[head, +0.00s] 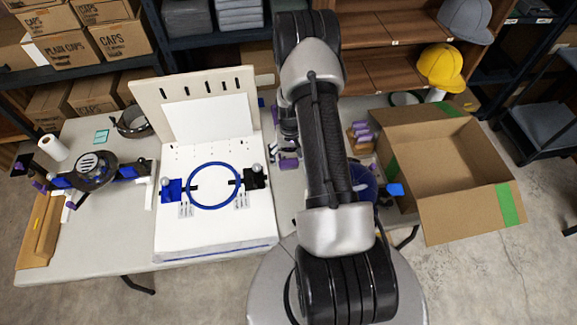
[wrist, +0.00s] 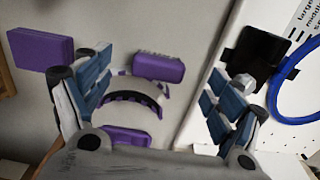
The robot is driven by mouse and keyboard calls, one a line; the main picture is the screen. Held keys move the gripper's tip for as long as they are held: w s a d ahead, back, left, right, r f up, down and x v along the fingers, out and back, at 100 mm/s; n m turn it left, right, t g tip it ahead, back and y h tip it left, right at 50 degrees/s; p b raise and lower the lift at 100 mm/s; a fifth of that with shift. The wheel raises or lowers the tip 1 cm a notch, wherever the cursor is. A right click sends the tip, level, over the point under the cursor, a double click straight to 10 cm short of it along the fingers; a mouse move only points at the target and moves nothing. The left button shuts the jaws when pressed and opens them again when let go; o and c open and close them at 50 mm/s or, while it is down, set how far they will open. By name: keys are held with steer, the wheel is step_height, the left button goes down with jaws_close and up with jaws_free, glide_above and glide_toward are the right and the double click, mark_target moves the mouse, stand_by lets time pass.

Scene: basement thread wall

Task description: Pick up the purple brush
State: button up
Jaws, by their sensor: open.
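In the wrist view several purple pieces lie on the pale table: a rounded block (wrist: 158,66) between my fingertips in the picture, a curved piece with a dark notched edge (wrist: 135,96) just below it, and a partly hidden piece (wrist: 128,137) near the palm. I cannot tell for sure which is the purple brush. A purple rectangular block (wrist: 43,48) lies outside the left finger. My gripper (wrist: 157,78) is open and empty, above these pieces. In the head view purple pieces (head: 289,163) show left of my arm, which hides much of that area.
A white board fixture with a blue hoop (head: 214,186) stands left of my arm; the hoop (wrist: 297,95) is right in the wrist view. More purple items (head: 360,132) and an open cardboard box (head: 450,167) are on the right. A black cap device (head: 95,170) is far left.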

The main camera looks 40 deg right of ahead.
mark_target(289, 164)
steer(key=f, duration=0.2)
steer(key=f+b, duration=0.1)
steer(key=f, duration=0.1)
steer(key=f+b, duration=0.1)
steer(key=f, duration=0.1)
steer(key=shift+w+f, duration=0.25)
steer(key=shift+f, duration=0.15)
steer(key=shift+c, duration=0.5)
steer(key=c, duration=1)
